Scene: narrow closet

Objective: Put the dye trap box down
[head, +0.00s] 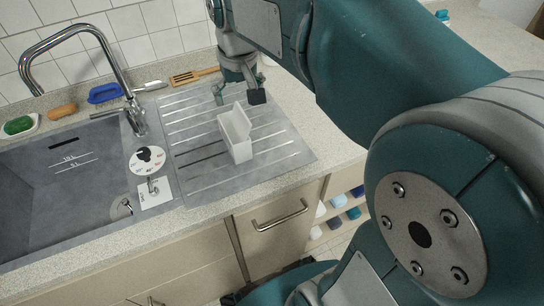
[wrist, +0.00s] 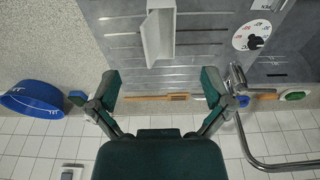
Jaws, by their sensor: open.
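The dye trap box (head: 236,137) is a small white box with its lid raised. It stands on the grey ribbed drainboard (head: 285,160), right of the sink. In the wrist view the white box (wrist: 159,38) shows at the top middle, beyond my fingertips. My gripper (head: 239,94) is open and empty, just behind the box toward the tiled wall. In the wrist view its two fingers (wrist: 160,84) are spread wide with nothing between them, and the box appears apart from them.
The sink basin (head: 60,180) and tap (head: 135,118) lie to the left. A blue tub (wrist: 32,100) stands on the counter. Drainboard room around the box is clear.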

